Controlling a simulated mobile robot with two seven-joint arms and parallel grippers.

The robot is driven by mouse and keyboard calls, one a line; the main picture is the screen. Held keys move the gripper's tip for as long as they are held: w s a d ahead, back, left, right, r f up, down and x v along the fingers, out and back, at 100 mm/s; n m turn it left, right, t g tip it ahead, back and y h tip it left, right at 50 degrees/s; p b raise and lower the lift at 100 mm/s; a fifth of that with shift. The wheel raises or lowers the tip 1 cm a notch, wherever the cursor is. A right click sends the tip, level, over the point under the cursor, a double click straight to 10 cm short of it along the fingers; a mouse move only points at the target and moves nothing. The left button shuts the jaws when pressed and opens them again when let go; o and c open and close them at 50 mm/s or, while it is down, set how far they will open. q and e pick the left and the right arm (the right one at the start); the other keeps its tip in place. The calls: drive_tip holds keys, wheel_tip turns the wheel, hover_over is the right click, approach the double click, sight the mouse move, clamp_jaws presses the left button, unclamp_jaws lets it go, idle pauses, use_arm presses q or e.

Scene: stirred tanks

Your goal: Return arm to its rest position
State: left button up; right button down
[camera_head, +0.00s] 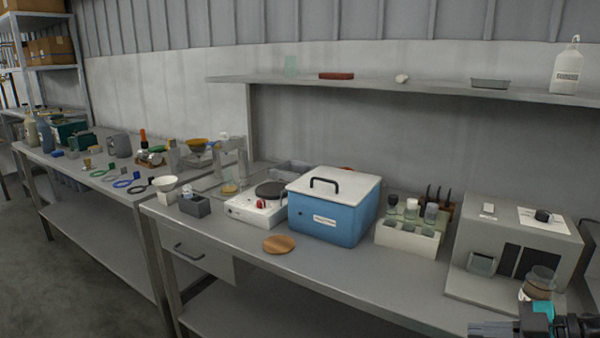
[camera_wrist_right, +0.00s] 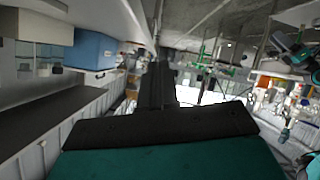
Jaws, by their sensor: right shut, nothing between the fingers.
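My right gripper (camera_head: 490,329) shows at the bottom right corner of the head view, in front of the bench's right end. Its fingers point left and are closed with nothing between them. In the right wrist view the dark closed fingers (camera_wrist_right: 157,85) reach out over a tilted view of the room, touching nothing. My left gripper and arm are not in the head view.
The grey bench (camera_head: 345,272) holds a blue lidded bath (camera_head: 328,222), a hotplate (camera_head: 255,208), a vial rack (camera_head: 408,238) and a grey instrument (camera_head: 515,240). A brown-capped jar (camera_head: 538,284) stands close behind my right gripper. A wooden disc (camera_head: 279,244) lies near the front edge.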

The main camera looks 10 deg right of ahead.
drive_tip(key=s+a+f+m+t+h, duration=0.2)
drive_tip(key=s+a+f+m+h, duration=0.15)
drive_tip(key=f, duration=0.35)
drive_tip(key=s+a+f+m+t+h, duration=0.25)
drive_tip(key=a+f+m, duration=0.2)
drive_tip(key=f, duration=0.25)
drive_tip(key=s+a+f+m+g, duration=0.1)
drive_tip(key=s+a+f, duration=0.1)
drive_tip(key=a, duration=0.4)
drive_tip(key=s+a+f+m+g+h, duration=0.1)
drive_tip(key=s+a+f+m, duration=0.1)
drive_tip(key=a, duration=0.3)
drive_tip(key=shift+a+f+g, duration=0.35)
drive_tip(key=shift+f, duration=0.25)
drive_tip(key=shift+s, duration=0.1)
